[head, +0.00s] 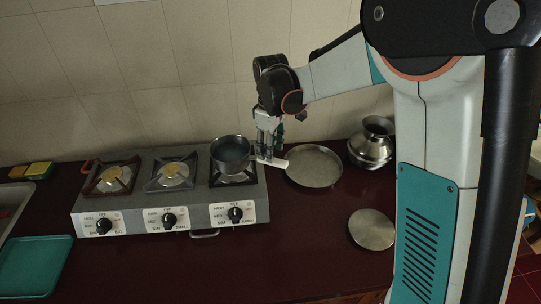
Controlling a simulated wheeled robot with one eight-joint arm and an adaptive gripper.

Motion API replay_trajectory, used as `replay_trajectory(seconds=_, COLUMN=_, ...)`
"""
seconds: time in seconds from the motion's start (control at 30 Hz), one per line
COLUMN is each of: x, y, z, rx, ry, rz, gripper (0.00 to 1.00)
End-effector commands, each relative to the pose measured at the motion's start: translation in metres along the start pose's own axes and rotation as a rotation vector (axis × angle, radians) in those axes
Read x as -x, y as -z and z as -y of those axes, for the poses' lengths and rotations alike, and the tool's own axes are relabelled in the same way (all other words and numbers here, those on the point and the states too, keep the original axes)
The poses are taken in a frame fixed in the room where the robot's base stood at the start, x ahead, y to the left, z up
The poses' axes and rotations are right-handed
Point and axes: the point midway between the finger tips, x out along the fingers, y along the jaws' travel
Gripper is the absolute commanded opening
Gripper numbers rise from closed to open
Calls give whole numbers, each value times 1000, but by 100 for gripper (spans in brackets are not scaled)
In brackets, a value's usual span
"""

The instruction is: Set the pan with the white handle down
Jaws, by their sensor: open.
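The pan with the white handle (231,151) is a small, dark, deep pan. It sits upright over the right burner of the grey stove (137,195), which partly shows beneath it. Its white handle (275,162) points right, past the stove's edge. My gripper (266,156) points down at the handle, with its fingers open around or beside it. The fingers hide part of the handle, and I cannot tell whether they touch it.
A round shallow metal pan (314,167) lies just right of the handle. A metal pot (371,146) and a round lid or plate (371,229) are farther right. A teal tray (33,266) is at the left. The dark red counter (200,272) is clear in front.

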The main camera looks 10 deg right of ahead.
Motion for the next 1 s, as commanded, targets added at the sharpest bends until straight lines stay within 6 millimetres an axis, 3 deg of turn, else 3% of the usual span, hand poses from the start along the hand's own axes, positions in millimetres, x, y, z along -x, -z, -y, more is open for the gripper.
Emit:
replay_trajectory(seconds=0.1, x=26, y=0, z=0, rx=0, ry=0, rz=0, gripper=41)
replay_trajectory(seconds=0.3, x=56, y=0, z=0, rx=0, ry=0, rz=0, gripper=41)
replay_trajectory(seconds=0.67, x=72, y=-3, z=1, rx=-10, ry=-4, rz=-5, gripper=41)
replay_trajectory(seconds=0.77, x=81, y=-14, z=4, rx=-43, ry=-18, rz=-20, gripper=41)
replay_trajectory(seconds=1.0, x=116, y=-58, z=21, rx=-196, ry=-81, rz=-96, gripper=41)
